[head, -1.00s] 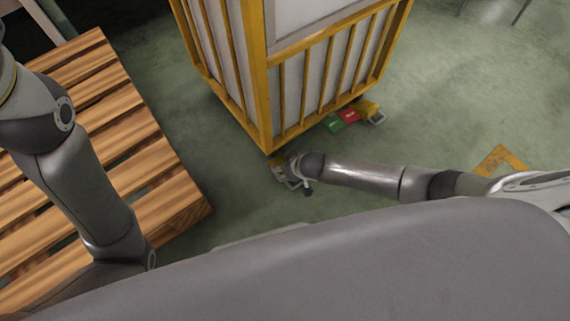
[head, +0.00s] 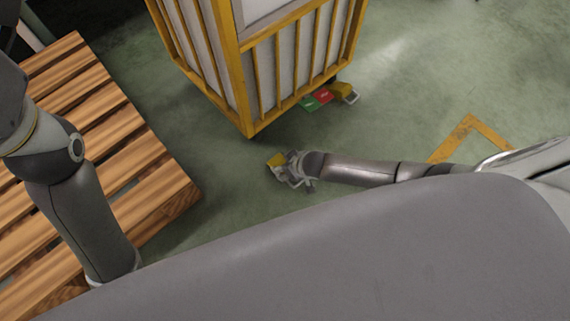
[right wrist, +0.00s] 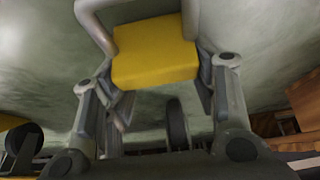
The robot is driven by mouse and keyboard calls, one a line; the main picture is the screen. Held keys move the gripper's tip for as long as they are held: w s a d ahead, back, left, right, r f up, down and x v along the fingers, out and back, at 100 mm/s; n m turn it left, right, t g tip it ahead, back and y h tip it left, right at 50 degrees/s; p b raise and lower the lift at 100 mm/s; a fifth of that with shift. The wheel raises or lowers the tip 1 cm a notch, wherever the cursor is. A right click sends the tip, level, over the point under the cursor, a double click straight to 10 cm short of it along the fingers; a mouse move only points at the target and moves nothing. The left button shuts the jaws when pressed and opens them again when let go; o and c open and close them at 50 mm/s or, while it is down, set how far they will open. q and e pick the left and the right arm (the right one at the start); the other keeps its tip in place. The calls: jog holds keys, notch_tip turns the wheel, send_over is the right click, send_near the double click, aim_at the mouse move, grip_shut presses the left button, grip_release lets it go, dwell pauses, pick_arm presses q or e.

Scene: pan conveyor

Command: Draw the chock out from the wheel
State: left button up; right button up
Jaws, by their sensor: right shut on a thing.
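The yellow chock (head: 275,161) with its grey handle is in my right gripper (head: 291,168). It is just off the near bottom corner of the yellow-framed cart (head: 247,118), with a strip of bare floor between them. In the right wrist view the chock (right wrist: 155,52) fills the space between the fingers of my right gripper (right wrist: 156,78), which is shut on it; the grey handle loops past it at the top. The cart's wheel by that corner is hidden in the head view. My left gripper is out of view; only my left arm shows.
A wooden pallet (head: 120,150) lies at the left. Another yellow chock-like piece with a grey handle (head: 346,92), a red block (head: 323,96) and a green block (head: 309,103) are by the cart's right side. Yellow floor marking (head: 470,130) is at the right; floor around my right gripper is clear.

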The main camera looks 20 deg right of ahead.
jog(key=o, duration=1.3)
jog(key=v, duration=1.2)
